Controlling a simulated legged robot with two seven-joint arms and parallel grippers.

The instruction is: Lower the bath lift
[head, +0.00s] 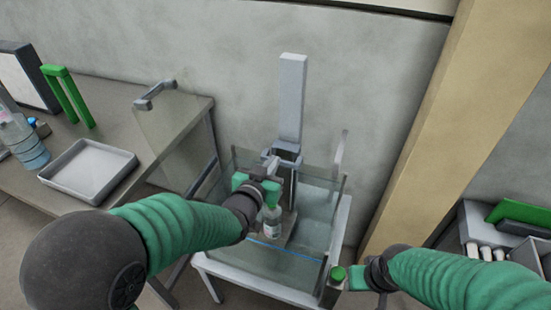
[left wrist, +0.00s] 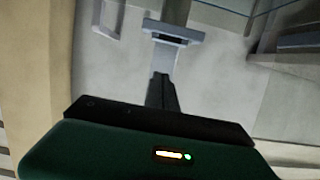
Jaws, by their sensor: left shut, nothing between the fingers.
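The bath is a clear glass-walled tank (head: 318,225) on a white stand. The lift's tall grey column (head: 292,100) rises behind it, with a grey bracket (head: 286,153) partway up; a grey bracket (left wrist: 173,30) also shows in the left wrist view. A clear bottle (head: 271,224) stands inside the tank, partly hidden by my left gripper. My left gripper (head: 268,168) is shut and empty, in front of the bracket; I cannot tell if it touches. My right gripper (head: 346,279) is beside a green-capped container (head: 337,274) at the tank's front right corner; its fingers are unclear.
A side table at left holds a grey tray (head: 88,170), a green frame (head: 68,97) and a large clear bottle (head: 22,141). A clear panel with a grey handle (head: 155,95) stands left of the bath. A beige post (head: 450,110) is at right.

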